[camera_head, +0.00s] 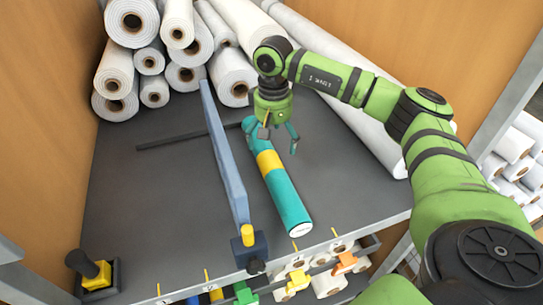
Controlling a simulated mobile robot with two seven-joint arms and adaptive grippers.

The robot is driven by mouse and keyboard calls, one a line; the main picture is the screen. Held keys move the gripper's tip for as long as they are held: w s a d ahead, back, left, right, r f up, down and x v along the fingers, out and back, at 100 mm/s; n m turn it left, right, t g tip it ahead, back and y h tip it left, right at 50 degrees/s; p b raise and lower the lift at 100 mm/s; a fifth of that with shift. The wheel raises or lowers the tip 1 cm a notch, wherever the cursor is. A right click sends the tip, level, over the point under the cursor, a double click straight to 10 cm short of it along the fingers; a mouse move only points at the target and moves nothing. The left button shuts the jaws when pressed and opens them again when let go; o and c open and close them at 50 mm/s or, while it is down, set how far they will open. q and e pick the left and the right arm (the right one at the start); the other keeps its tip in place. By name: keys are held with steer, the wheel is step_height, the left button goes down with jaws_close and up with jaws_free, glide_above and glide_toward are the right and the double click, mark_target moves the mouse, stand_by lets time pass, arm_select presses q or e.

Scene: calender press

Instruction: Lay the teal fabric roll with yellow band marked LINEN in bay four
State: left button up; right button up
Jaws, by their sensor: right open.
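The teal fabric roll (287,199) with a yellow band lies on the dark grey bed (170,200), just right of the long blue-grey bar (226,155). Its near end, with a small white label too small to read, lies close to the front edge. Its far end lies beneath my right gripper (279,137). That gripper points down with its fingers apart, over the roll's far part; I cannot tell whether a finger touches it. My left gripper is not in view. Yellow ticks (295,247) run along the front edge; no bay number is readable.
White rolls (150,60) are stacked at the back left. A long white roll (355,125) lies on the right, partly behind my right arm. A yellow-and-black fixture (95,273) stands at the front left. Rolls and coloured clips (298,281) show below the front edge. The bed's left part is mostly clear.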

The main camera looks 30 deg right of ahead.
mark_target(275, 159)
steer(key=shift+s+d+f+p, duration=0.2)
steer(key=shift+f+p, duration=0.05)
steer(key=shift+f, duration=0.35)
steer(key=shift+s+d+f+p, duration=0.15)
steer(key=shift+f+p, duration=0.05)
steer(key=shift+f, duration=0.35)
step_height(275, 159, down, 6)
steer(key=p, duration=0.3)
steer(key=shift+w+a+f+p, duration=0.1)
steer(key=shift+a+p, duration=0.05)
steer(key=shift+p, duration=0.2)
steer(key=shift+f, duration=0.35)
steer(key=shift+r, duration=0.1)
steer(key=c, duration=1.5)
